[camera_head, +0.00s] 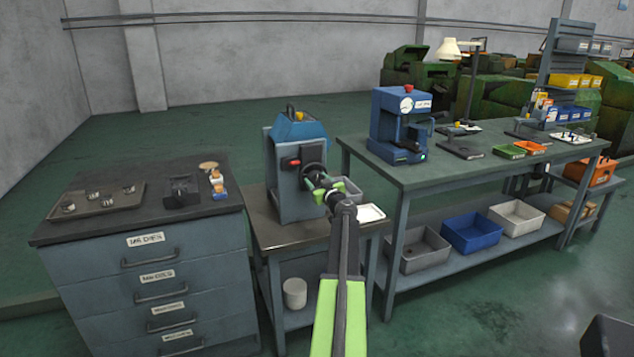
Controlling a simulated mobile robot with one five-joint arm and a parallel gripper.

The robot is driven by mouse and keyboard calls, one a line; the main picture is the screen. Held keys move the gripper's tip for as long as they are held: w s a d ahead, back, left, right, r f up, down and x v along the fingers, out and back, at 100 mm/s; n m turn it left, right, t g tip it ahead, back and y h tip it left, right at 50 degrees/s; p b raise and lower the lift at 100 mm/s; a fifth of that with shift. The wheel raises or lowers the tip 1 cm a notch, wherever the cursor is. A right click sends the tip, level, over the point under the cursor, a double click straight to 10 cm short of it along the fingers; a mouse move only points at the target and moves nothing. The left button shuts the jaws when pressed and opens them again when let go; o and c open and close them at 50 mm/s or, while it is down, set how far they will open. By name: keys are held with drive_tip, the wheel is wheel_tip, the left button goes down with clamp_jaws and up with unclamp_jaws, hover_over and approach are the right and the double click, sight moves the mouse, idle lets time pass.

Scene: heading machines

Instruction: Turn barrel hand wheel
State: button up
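The barrel machine (286,190) is a grey-blue box with a bright blue top, standing on a small metal table. Its dark hand wheel (314,172) is on the front face, right of a red button. My gripper (318,186) is at the end of my green and dark arm, right at the wheel. My gripper and wrist hide part of the wheel. At this size I cannot tell whether the fingers touch the wheel or are open or shut.
The small table (285,237) stands between a drawer cabinet (150,285) on the left and a long workbench (440,175) on the right. A white pot (295,293) stands on the lower shelf.

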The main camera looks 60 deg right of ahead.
drive_tip(key=o, duration=0.4)
drive_tip(key=shift+c, duration=0.2)
drive_tip(key=v, duration=1.7)
drive_tip(key=shift+s, duration=0.2)
drive_tip(key=shift+w+a, duration=0.1)
drive_tip(key=shift+a, duration=0.05)
